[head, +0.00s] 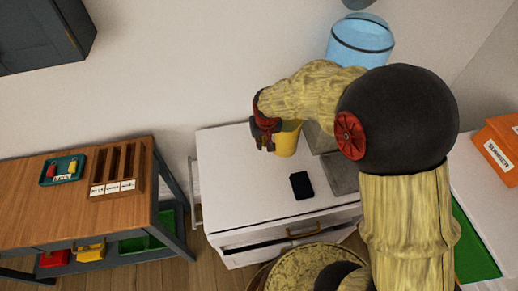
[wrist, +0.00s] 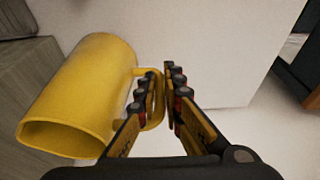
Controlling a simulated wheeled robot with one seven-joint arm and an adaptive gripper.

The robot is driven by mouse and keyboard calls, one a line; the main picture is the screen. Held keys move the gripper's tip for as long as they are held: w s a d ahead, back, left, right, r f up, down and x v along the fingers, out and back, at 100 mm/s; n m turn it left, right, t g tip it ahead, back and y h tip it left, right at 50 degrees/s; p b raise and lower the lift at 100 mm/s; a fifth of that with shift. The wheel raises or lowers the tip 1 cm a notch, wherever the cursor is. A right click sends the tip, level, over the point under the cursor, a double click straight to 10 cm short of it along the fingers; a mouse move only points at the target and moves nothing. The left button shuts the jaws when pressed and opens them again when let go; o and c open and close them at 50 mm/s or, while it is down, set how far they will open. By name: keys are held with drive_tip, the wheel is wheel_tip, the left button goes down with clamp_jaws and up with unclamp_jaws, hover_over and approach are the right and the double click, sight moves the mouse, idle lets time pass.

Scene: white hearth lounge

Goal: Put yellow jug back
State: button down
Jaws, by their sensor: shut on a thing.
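The yellow jug (head: 287,141) is at the white cabinet's top, toward its back, in the head view. In the wrist view the jug (wrist: 82,88) lies to the left of the fingers, with its open mouth toward the lower left. My gripper (wrist: 166,88) is shut on the jug's handle, with its fingers either side of it. In the head view my gripper (head: 264,135) is at the left side of the jug. I cannot tell whether the jug's base touches the cabinet top.
The white cabinet (head: 230,185) carries a black phone-like object (head: 301,185) and grey blocks (head: 342,172). A blue-tinted water bottle (head: 360,45) stands behind. A wooden table (head: 45,215) at left holds a green tray (head: 49,178) and a slotted wooden box (head: 98,178). An orange box (head: 500,148) stands right.

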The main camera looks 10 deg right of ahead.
drive_tip(key=x, duration=0.3)
drive_tip(key=a+b+x, duration=0.1)
drive_tip(key=x, duration=0.1)
drive_tip(key=shift+w+a+f+b, duration=0.1)
drive_tip(key=shift+w+f+b, duration=0.2)
drive_tip(key=shift+f, duration=0.05)
drive_tip(key=c, duration=2.4)
unclamp_jaws()
drive_tip(key=shift+f, duration=0.1)
drive_tip(key=o, duration=0.5)
